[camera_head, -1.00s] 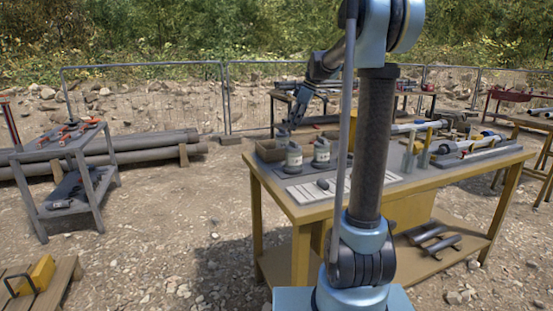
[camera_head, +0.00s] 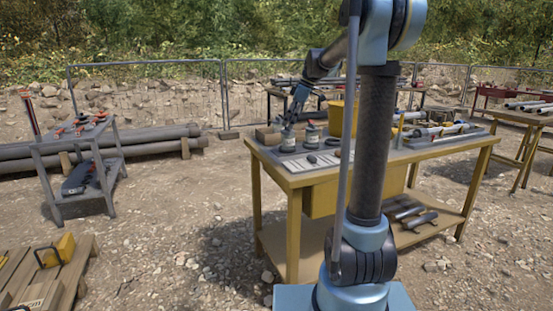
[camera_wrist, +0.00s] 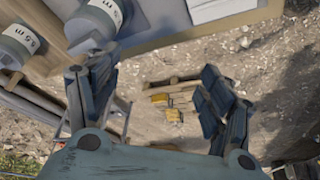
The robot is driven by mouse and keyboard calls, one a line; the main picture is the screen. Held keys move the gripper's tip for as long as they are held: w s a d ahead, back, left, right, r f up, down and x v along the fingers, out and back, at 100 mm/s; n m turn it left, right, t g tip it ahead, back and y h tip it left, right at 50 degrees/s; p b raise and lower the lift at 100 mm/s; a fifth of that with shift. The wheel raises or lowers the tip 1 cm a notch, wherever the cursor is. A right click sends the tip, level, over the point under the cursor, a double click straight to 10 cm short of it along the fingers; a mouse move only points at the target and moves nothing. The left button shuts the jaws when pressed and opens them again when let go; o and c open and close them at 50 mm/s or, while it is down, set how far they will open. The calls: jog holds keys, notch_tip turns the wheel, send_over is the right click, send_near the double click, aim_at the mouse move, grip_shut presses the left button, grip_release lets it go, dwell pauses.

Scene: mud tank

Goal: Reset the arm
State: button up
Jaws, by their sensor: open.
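My arm reaches from the lower middle of the head view over the yellow workbench (camera_head: 375,160). My gripper (camera_head: 293,117) hangs above the bench's left end, by two grey-and-white canisters (camera_head: 288,141) (camera_head: 311,134). In the wrist view my gripper (camera_wrist: 157,72) has its two dark fingers spread wide, with nothing between them but ground in the distance. Whether the left finger touches the nearer canister is hard to tell.
A small brown bin (camera_head: 267,136) stands at the bench's left corner. Pipes (camera_head: 440,130) lie on its right part. A grey tool cart (camera_head: 75,157), a wooden pallet (camera_head: 65,275) with a yellow item and stacked pipes stand left. Open gravel lies between.

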jog(key=s+d+f+m+h, duration=0.1)
jog(key=s+d+f+m, duration=0.15)
jog(key=s, duration=0.55)
jog(key=s+d+f+m, duration=0.2)
jog(key=s+f+m, duration=0.1)
jog(key=s, duration=0.5)
jog(key=s+d+f+m+h, duration=0.1)
jog(key=s+d+f+m, duration=0.15)
jog(key=s, duration=0.45)
jog(key=s+d+f+m+h, duration=0.1)
jog(key=s+d+f+m, duration=0.2)
jog(key=s+f, duration=0.5)
jog(key=s+d+f+m+t+h, duration=0.1)
jog(key=s+f+m, duration=0.3)
jog(key=s+f, duration=0.4)
jog(key=shift+s+d, duration=0.9)
jog(key=shift+s, duration=0.05)
